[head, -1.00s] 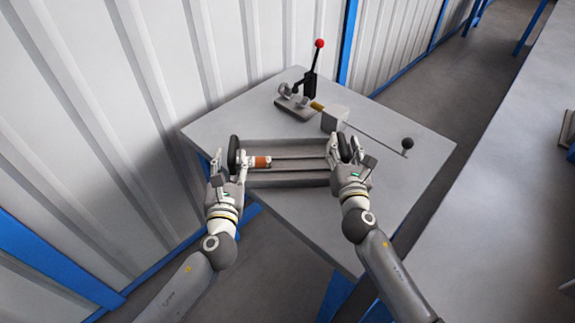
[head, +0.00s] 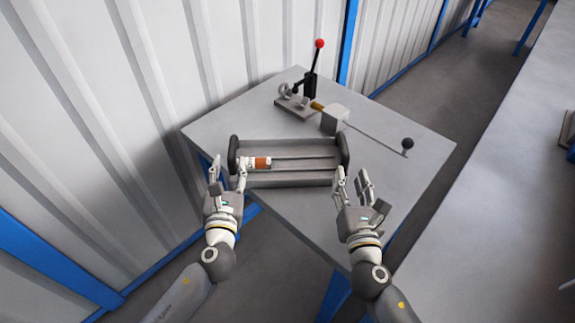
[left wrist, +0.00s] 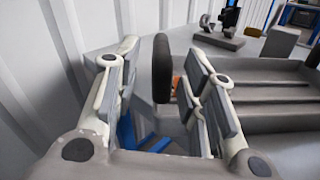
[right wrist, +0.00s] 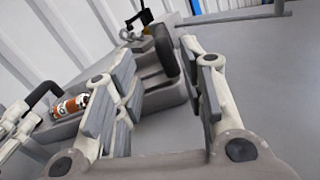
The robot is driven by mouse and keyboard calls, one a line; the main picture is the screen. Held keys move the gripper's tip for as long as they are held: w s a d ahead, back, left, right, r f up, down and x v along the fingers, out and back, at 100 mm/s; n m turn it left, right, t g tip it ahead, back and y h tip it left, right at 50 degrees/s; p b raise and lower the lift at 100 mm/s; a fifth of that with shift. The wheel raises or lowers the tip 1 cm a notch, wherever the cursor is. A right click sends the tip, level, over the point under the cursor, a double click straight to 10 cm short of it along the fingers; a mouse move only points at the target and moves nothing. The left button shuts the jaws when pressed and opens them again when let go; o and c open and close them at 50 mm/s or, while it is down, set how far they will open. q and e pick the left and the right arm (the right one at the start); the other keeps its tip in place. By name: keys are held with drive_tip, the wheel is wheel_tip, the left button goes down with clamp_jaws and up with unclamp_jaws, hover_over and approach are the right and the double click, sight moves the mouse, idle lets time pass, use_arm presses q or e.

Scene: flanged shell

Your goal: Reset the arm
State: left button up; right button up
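My left gripper (head: 228,178) is open and empty in the head view, just in front of the left end of a grey tray (head: 290,180). Its fingers stand on either side of the tray's black left handle (left wrist: 162,68) in the left wrist view, with the handle beyond the fingertips. My right gripper (head: 352,182) is open and empty, in front of the tray's right end. The tray's black right handle (right wrist: 165,52) shows between and beyond its fingers in the right wrist view. The tray rests on the table.
An orange and white cylinder (head: 262,163) lies in the tray. Behind it on the grey table (head: 400,190) stand a red-knobbed lever clamp (head: 310,85), a grey block (head: 335,118) and a rod with a black ball (head: 407,144). A corrugated wall (head: 120,80) is close on the left.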

drive_tip(key=shift+s, duration=0.5)
